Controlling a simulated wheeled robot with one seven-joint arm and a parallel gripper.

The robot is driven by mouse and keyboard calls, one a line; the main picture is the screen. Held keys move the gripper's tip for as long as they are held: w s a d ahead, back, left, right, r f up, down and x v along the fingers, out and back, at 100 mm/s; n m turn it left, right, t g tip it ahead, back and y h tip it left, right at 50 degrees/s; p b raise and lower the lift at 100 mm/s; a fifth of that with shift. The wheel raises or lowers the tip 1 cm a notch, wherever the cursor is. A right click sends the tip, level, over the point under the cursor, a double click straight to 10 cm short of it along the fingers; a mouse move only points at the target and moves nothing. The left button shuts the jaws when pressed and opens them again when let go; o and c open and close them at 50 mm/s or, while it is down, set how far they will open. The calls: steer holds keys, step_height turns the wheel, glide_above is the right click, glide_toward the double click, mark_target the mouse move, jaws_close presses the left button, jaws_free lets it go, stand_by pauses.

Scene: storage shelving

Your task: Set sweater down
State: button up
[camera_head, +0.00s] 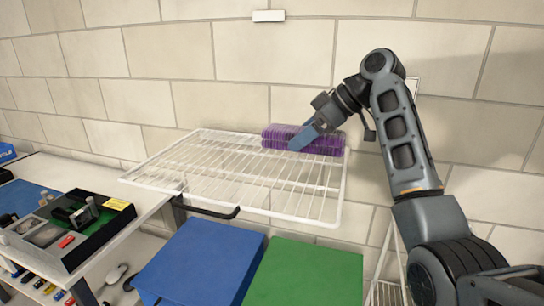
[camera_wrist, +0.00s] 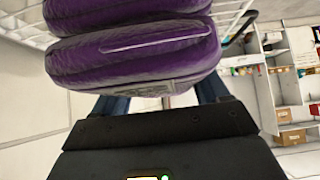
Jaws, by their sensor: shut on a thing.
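The purple folded sweater (camera_head: 322,142) is at the back right of the white wire shelf (camera_head: 215,178), near the wall. It appears to be on or just above the wires; I cannot tell if it touches them. My gripper (camera_head: 300,138) is at its front side, with blue fingers shut on it. In the wrist view the sweater (camera_wrist: 135,50) fills the upper middle, its thick folds and a pale label facing the camera. My gripper (camera_wrist: 165,104) is below it there, the fingertips mostly hidden by the sweater.
The rest of the wire shelf is bare. A blue panel (camera_head: 205,262) and a green panel (camera_head: 308,273) lie below it. A bench with a black device (camera_head: 65,230) stands at left. A tiled wall is close behind. Shelving with boxes (camera_wrist: 291,137) shows in the wrist view.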

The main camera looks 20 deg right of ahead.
mark_target(279, 144)
steer(key=w+a+f, duration=0.1)
steer(key=w+a, duration=0.1)
steer(key=w+a+f+p, duration=0.1)
steer(key=w+a+f, duration=0.1)
steer(key=shift+a+f, duration=0.2)
steer(key=shift+f, duration=0.05)
steer(key=shift+f+p, duration=0.45)
steer(key=shift+f, duration=1.6)
steer(key=o, duration=1.4)
steer(key=shift+f, duration=0.15)
steer(key=shift+c, duration=0.2)
steer(key=b+v, duration=0.1)
steer(key=v, duration=1.1)
steer(key=shift+b, duration=0.35)
